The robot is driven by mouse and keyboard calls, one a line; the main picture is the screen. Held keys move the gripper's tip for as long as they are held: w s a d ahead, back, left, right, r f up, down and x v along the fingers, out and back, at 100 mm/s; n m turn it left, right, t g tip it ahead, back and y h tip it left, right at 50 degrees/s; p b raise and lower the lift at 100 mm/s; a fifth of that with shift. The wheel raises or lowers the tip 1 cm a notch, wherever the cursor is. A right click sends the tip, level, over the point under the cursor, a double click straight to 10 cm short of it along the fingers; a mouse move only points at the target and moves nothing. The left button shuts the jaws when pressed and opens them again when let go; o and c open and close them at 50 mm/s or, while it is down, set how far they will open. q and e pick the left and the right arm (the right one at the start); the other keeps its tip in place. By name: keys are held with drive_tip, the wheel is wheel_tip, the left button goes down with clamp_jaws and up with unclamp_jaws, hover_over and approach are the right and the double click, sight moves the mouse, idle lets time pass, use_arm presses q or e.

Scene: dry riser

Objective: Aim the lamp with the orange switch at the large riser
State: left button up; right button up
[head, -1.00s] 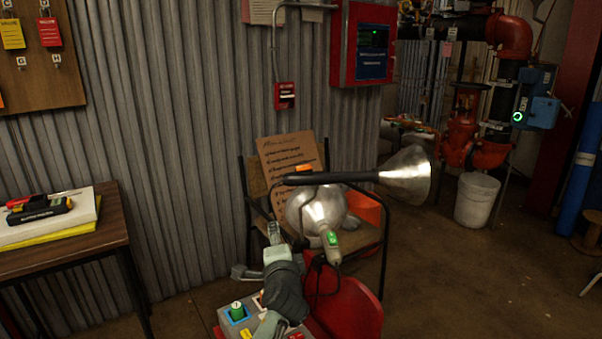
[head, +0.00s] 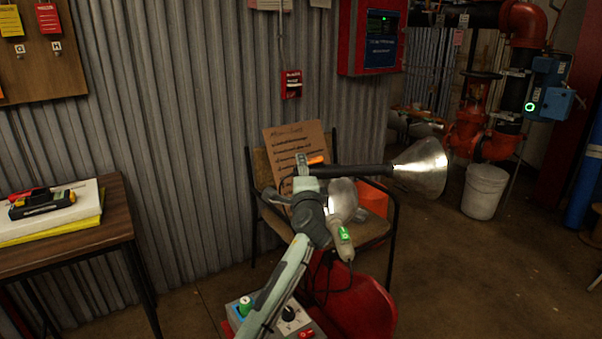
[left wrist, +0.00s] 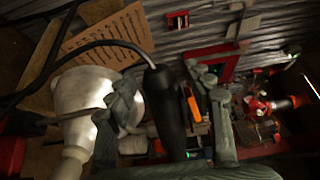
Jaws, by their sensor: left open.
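The lamp with the orange switch (head: 316,160) has a black handle (head: 350,171) and a silver cone (head: 421,167) facing right. My left gripper (head: 303,168) is open at the handle's rear end. In the left wrist view, the black handle (left wrist: 166,112) lies between my open fingers (left wrist: 170,98), with the orange switch (left wrist: 190,102) beside it. A second lamp with a green switch (head: 345,233) hangs just below, its silver shade (head: 343,197) partly hidden by my arm. A large pipe with a red elbow (head: 524,24) stands at back right. My right gripper is not in view.
A chair (head: 392,240) with a cardboard sign (head: 290,148) stands behind the lamps. A red seat (head: 355,305) and a control box (head: 300,325) are below. A white bucket (head: 484,192) stands on the floor; a wooden table (head: 118,228) is at left.

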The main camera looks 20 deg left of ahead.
use_arm(q)
drive_tip(key=c, duration=0.5)
clamp_jaws()
